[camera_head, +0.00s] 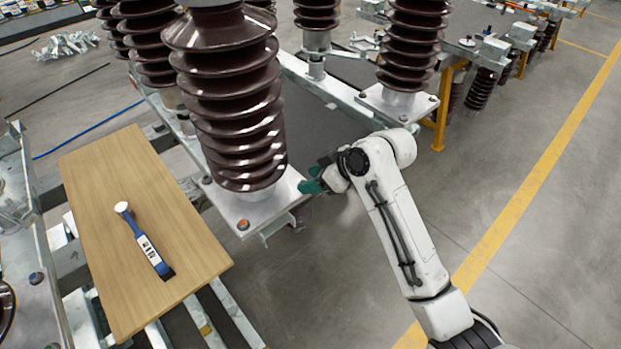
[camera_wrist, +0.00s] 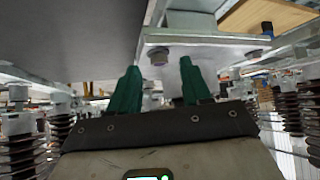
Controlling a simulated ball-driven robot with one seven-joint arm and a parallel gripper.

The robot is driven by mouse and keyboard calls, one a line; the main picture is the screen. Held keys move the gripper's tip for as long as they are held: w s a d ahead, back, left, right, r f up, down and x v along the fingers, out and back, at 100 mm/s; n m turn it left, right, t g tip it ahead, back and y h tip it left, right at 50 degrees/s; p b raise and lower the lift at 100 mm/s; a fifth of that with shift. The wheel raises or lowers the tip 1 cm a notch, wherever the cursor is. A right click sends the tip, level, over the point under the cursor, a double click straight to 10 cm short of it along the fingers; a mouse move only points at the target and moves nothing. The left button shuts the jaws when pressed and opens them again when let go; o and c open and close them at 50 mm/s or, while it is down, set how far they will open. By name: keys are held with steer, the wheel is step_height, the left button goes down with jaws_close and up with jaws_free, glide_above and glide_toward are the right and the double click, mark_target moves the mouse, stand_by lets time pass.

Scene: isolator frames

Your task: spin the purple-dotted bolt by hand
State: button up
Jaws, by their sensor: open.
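In the wrist view, a grey bolt (camera_wrist: 158,55) sticks down from the underside of a pale metal base plate (camera_wrist: 205,40). It lies between and slightly beyond the two green fingertips of my gripper (camera_wrist: 160,68). The fingers are apart, with nothing held. I cannot make out a purple dot on this bolt. In the head view, my gripper (camera_head: 312,184) is at the right edge of the base plate (camera_head: 262,207) under the large brown insulator (camera_head: 230,100). The gripper and arm partly hide that edge, and the bolt there is not visible.
A second bolt (camera_wrist: 267,28) is under the plate's right side. A reddish-marked bolt (camera_head: 243,225) is at the plate's front corner. More insulators (camera_head: 410,45) stand behind. The floor at right is clear.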

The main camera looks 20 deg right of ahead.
steer(key=shift+w+a+f, duration=0.25)
steer(key=shift+w+f, duration=0.1)
steer(key=shift+f, duration=0.05)
jaws_close()
